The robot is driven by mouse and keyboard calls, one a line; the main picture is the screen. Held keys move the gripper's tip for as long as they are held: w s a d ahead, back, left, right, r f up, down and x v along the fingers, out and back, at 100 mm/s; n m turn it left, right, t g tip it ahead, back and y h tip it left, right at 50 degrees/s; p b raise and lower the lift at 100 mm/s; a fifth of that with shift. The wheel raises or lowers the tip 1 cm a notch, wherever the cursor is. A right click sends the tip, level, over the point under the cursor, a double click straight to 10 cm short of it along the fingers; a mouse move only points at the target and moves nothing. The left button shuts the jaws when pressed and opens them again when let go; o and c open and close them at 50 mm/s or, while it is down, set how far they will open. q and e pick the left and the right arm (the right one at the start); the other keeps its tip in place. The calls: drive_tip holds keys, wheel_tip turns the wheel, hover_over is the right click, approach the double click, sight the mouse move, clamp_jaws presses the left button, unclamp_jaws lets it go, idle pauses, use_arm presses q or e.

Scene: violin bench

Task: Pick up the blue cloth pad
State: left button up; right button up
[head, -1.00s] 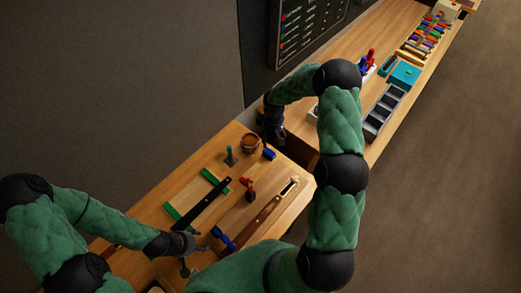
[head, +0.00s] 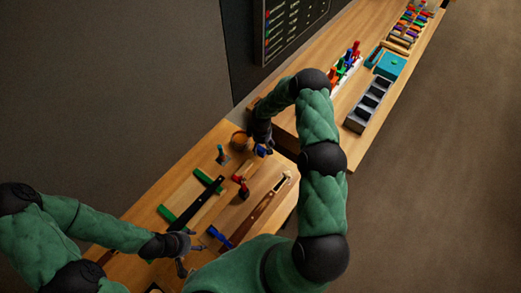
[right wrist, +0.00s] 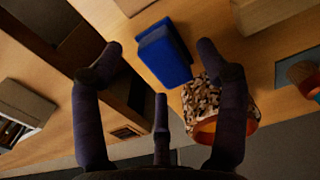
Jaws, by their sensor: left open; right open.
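The blue cloth pad (head: 262,151) lies on the near bench by its far right corner. It shows as a blue block in the right wrist view (right wrist: 165,53). My right gripper (head: 264,144) is open just above the pad and partly hides it in the head view. In the right wrist view the pad appears between the open fingertips of my right gripper (right wrist: 160,47), past them; I cannot tell whether they touch it. My left gripper (head: 192,254) is open at the bench's front left, close to the lower end of a dark fingerboard (head: 197,204).
A green-handled tool (head: 221,155), a red item (head: 240,183) and a violin neck (head: 262,208) lie nearby. A grey compartment tray (head: 368,106) stands on the far bench.

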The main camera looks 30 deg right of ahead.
use_arm(q)
drive_tip(key=shift+r, duration=0.1)
use_arm(e)
drive_tip(key=shift+f, duration=0.75)
drive_tip(key=c, duration=1.2)
drive_tip(key=shift+o, duration=0.2)
drive_tip(key=shift+r, duration=0.1)
